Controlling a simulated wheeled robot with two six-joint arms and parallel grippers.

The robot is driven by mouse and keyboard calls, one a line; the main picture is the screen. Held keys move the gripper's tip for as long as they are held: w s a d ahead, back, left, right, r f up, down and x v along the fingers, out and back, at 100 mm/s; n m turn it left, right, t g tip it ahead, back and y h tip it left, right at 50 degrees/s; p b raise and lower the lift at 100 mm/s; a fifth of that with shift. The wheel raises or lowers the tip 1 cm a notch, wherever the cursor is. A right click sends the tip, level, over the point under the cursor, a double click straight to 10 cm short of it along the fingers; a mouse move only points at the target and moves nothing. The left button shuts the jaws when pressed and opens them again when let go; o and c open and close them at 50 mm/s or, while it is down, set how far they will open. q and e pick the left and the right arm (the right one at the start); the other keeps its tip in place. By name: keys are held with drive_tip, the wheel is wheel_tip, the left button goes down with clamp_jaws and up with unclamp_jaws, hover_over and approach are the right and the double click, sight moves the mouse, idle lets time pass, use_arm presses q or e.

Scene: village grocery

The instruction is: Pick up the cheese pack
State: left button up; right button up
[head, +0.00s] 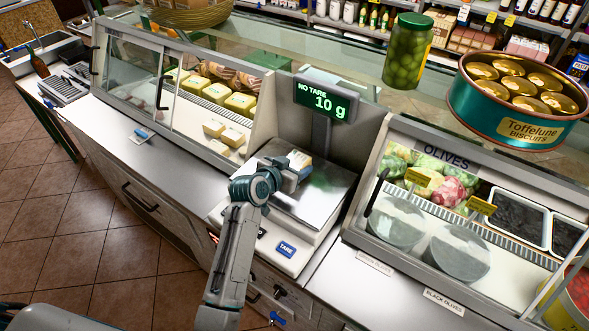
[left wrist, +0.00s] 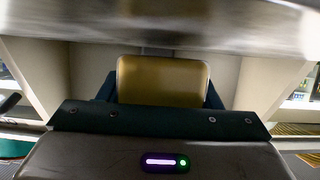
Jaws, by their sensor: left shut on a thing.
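My left gripper (head: 287,173) is over the steel plate of the scale (head: 322,203), shut on a small cheese pack (head: 299,159) with a pale, yellowish wrapping. In the left wrist view the pack (left wrist: 163,80) shows as a gold-yellow block between the two dark fingers. The gripper partly hides it in the head view. I cannot tell whether the pack still touches the plate. My right gripper is not in view.
The scale display (head: 326,100) reads "NO TARE 10 g". A glass cheese case (head: 180,100) stands left, an olive case (head: 450,190) right. An olive jar (head: 407,52) and a biscuit tin (head: 519,100) stand above the right case. The left counter top is mostly clear.

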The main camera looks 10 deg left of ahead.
use_arm(q)
wheel_tip(320, 180, up, 2)
drive_tip(key=shift+r+b, duration=0.25)
drive_tip(key=shift+b, duration=0.35)
drive_tip(key=s+a+r+n+t+y+b, duration=0.1)
drive_tip(key=s+a+n+y+b, duration=0.3)
drive_tip(key=s+a, duration=0.3)
drive_tip(key=shift+s+a+r+y, duration=0.25)
drive_tip(key=shift+s+y, duration=0.25)
drive_tip(key=shift+s, duration=1.55)
